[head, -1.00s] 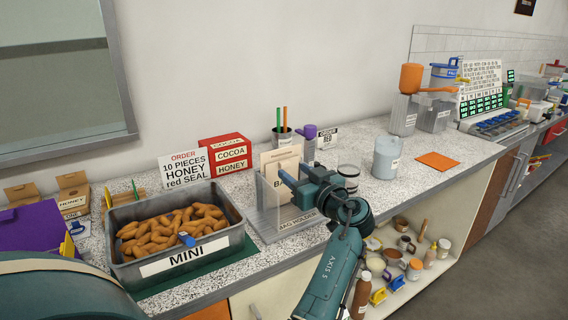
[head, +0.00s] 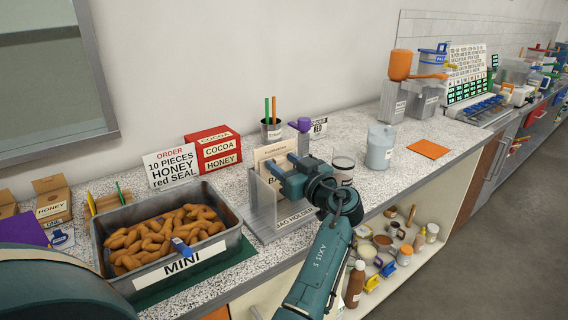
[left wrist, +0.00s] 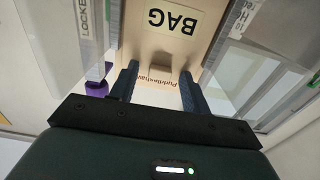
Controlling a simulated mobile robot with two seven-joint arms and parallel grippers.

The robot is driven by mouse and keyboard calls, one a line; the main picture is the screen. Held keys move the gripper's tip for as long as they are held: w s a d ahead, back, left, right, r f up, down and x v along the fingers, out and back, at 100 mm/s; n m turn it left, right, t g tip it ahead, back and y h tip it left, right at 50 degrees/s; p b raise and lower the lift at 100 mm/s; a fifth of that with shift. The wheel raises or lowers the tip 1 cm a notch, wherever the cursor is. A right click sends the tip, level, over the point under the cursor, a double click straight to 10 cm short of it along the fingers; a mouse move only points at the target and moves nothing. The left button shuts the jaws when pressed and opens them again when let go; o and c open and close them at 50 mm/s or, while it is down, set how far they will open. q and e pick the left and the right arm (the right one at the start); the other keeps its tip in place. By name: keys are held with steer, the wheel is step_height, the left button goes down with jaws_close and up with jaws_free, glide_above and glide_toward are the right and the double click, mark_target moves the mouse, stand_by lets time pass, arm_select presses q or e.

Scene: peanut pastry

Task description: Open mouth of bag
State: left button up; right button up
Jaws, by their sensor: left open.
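The paper bag (head: 272,153) stands upright in the clear-walled bag holder (head: 289,223) on the counter. Its tan face with a BAG label (left wrist: 172,22) shows upside down in the left wrist view, with printed lettering along its top edge. My left gripper (head: 282,167) is open at the top of the bag, coming from the front right. In the left wrist view its two fingers (left wrist: 160,84) point at the bag's top edge, one on each side of a small tan tab. I cannot tell whether they touch the paper. My right gripper is not in view.
A metal tray of pastries (head: 171,233) labelled MINI stands left of the holder. The order card (head: 170,165), red cocoa box (head: 214,150) and pen cup (head: 271,131) stand behind. A glass jar (head: 343,170) is close right of my gripper. The counter around the orange mat (head: 428,149) is fairly clear.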

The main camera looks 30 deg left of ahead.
arm_select(q)
jaws_close()
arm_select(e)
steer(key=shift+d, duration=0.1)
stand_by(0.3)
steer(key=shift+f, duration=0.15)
